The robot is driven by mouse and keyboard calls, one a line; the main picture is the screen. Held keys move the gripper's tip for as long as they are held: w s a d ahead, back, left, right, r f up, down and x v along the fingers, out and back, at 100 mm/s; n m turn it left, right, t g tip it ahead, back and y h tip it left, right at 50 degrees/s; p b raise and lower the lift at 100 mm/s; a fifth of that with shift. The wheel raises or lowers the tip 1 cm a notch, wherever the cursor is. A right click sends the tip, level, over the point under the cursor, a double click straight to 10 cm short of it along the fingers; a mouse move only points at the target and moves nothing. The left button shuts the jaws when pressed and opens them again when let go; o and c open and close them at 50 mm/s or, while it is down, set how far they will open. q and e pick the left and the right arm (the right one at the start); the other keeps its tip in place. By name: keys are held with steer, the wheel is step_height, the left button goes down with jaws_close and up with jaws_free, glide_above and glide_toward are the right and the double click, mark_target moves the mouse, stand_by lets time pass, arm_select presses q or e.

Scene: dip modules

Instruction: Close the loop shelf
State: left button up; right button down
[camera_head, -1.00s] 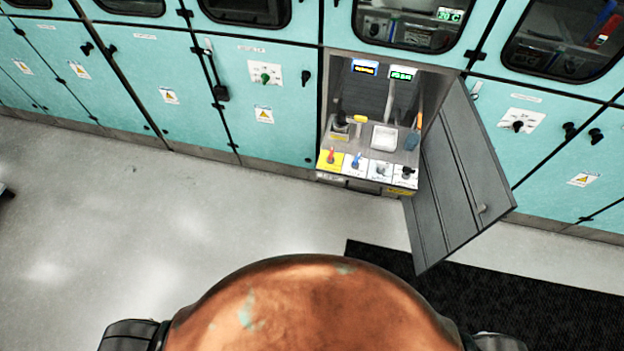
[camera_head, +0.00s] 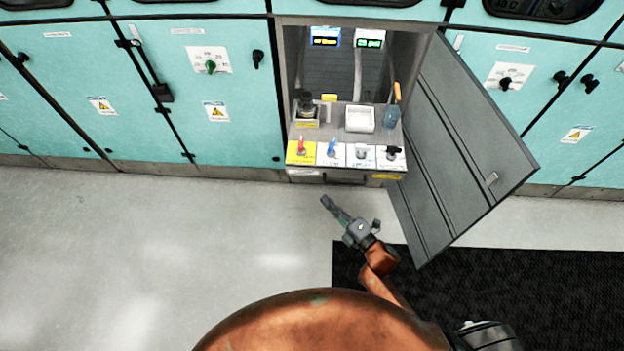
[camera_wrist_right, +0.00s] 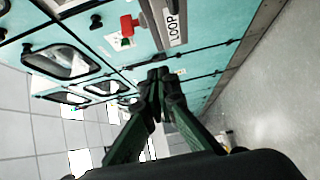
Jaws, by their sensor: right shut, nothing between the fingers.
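The shelf (camera_head: 308,172) sits in the open bay of the teal cabinet wall, with a row of coloured plates and handles along its front edge. I cannot tell how far it sticks out. A grey door (camera_head: 465,140) is swung wide open at the bay's right side. My right gripper (camera_head: 327,203) is shut and empty, in front of and below the shelf, left of the door and apart from both. In the right wrist view, its fingertips (camera_wrist_right: 158,76) are together below a plate marked LOOP (camera_wrist_right: 172,22). My left gripper is out of view.
On the shelf stand a white tray (camera_head: 360,118), a blue bottle (camera_head: 391,115) and a dark item in a small holder (camera_head: 307,108). Two lit displays are at the bay's back. A black mat (camera_head: 560,290) lies at right; the floor (camera_head: 150,250) at left is clear.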

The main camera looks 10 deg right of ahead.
steer(key=x, duration=0.4)
steer(key=b, duration=0.3)
glide_toward(302, 166)
steer(key=x, duration=0.5)
steer(key=shift+w+a, duration=0.1)
steer(key=shift+a, duration=0.3)
steer(key=shift+w+r, duration=0.1)
steer(key=shift+w, duration=0.1)
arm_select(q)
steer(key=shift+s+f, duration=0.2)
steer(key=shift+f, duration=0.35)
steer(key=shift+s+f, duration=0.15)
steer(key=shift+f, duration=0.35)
arm_select(e)
steer(key=shift+w+d, duration=0.1)
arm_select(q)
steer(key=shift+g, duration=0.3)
arm_select(e)
steer(key=shift+w, duration=0.1)
